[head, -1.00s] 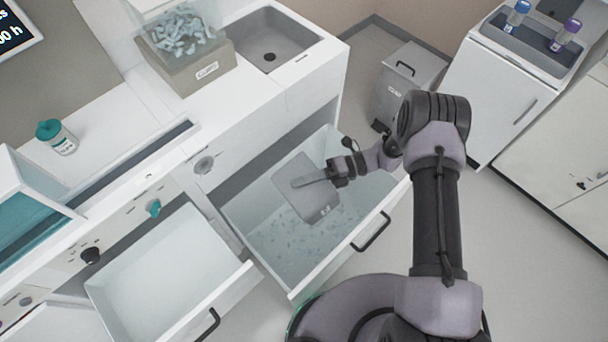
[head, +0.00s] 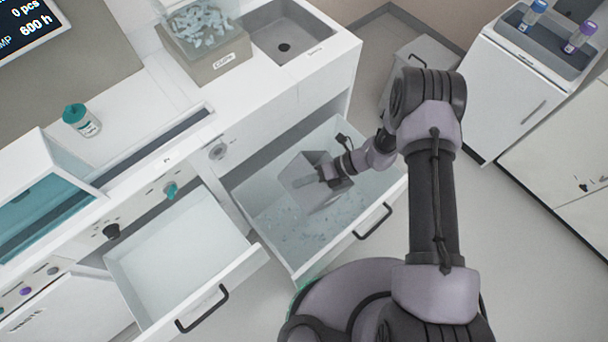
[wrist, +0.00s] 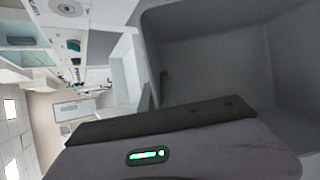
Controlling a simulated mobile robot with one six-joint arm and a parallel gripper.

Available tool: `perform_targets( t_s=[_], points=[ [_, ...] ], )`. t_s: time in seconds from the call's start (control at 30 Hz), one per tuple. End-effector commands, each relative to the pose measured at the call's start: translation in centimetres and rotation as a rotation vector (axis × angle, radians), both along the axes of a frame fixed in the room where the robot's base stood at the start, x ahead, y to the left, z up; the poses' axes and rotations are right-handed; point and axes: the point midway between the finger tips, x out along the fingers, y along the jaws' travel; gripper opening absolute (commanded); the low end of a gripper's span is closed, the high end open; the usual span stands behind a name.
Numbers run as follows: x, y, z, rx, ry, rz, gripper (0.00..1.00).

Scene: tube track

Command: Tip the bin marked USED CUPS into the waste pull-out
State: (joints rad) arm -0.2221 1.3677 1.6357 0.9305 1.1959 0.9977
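A grey bin (head: 303,200) is tilted inside the open white pull-out (head: 375,222) with pale walls. My gripper (head: 328,172) is shut on the bin at its near right side and holds it above the pull-out's floor. Several small pale cups or pieces lie scattered on that floor under and around the bin. In the wrist view, the bin's grey inner walls (wrist: 210,55) fill the right side and the part in sight looks empty. My gripper's dark finger (wrist: 160,122) lies along its edge. I cannot read a marking on the bin.
A second open drawer (head: 185,255), empty, is at the left. A clear hopper of pale pieces stands on a box labelled CUPS (head: 210,60) beside the sink (head: 285,40). A grey container (head: 425,55) with a handle stands on the floor behind my arm.

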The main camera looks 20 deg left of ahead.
Motion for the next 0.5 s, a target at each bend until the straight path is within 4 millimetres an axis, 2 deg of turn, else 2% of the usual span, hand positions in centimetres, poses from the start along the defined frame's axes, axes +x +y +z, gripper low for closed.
perform_targets(
  t_s=[0.2,0.5],
  points=[
    [-0.5,0.4,-1.4,-0.086,-0.112,0.002,0.00],
    [-0.5,0.3,-1.8,-0.104,-0.135,0.001,0.00]
  ],
)
